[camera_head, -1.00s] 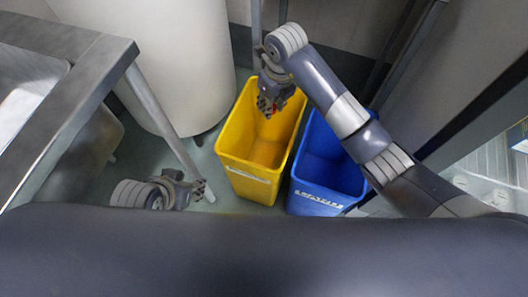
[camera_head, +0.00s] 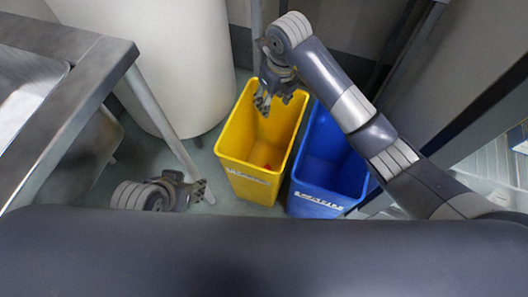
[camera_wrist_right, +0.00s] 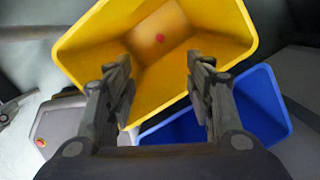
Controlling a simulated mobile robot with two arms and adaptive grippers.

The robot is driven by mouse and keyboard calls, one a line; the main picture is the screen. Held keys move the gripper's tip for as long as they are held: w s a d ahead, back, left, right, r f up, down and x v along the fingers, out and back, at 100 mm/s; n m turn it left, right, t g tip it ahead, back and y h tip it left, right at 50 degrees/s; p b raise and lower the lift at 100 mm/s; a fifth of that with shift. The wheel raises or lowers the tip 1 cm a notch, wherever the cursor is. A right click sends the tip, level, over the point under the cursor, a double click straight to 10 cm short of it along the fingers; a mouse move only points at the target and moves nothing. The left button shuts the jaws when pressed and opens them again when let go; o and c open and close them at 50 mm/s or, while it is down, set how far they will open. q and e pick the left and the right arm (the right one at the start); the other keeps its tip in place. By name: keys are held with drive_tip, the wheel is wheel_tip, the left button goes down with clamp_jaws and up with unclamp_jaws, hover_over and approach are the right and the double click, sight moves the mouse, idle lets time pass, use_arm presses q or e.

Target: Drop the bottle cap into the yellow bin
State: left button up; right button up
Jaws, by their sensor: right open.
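The yellow bin (camera_head: 248,172) stands on the floor in the middle of the head view; it also fills the top of the right wrist view (camera_wrist_right: 225,20). The bottle cap (camera_wrist_right: 160,38) is a small red disc inside the yellow bin, at its bottom; it shows as a small red spot in the head view (camera_head: 267,167). My right gripper (camera_head: 263,105) is above the far part of the yellow bin. Its fingers (camera_wrist_right: 157,75) are apart and nothing is between them. My left gripper (camera_head: 203,188) is low, left of the yellow bin, and its jaw state is unclear.
A blue bin (camera_head: 312,202) stands right beside the yellow bin. A steel table (camera_head: 100,75) with a leg is at the left. A large white cylinder (camera_head: 165,60) stands behind, to the left of the bins. A little floor is clear left of the yellow bin.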

wheel_tip(320, 180, up, 9)
drive_tip(key=s, duration=0.1)
drive_tip(key=shift+d, duration=0.4)
